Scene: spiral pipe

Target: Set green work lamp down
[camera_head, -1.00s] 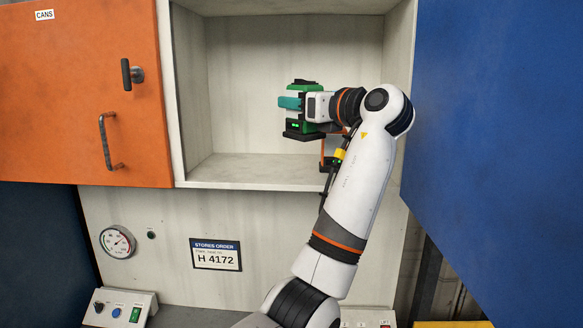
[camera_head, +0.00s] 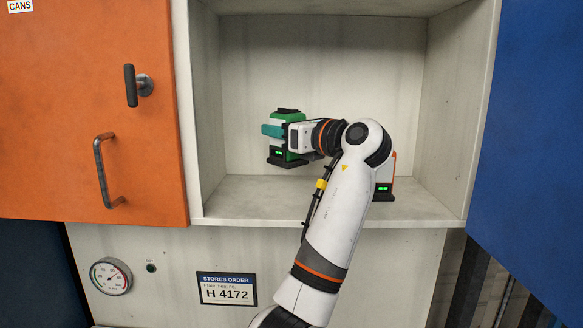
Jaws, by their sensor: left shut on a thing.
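The green work lamp (camera_head: 291,152) has a black base with small green lights and a black top. It is upright inside the open compartment, left of its middle. My left gripper (camera_head: 273,131) has teal finger pads and is shut on the lamp's upper body, reaching in from the right. The lamp's base shows against the back wall, just above the back edge of the shelf floor (camera_head: 250,200), so it appears held clear of the floor. My right gripper is not in view.
An orange device with a black, green-lit base (camera_head: 384,190) stands on the shelf at the right, partly hidden by my arm. An orange door (camera_head: 60,130) flanks the left and a blue panel (camera_head: 535,150) the right. The shelf's left front is clear.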

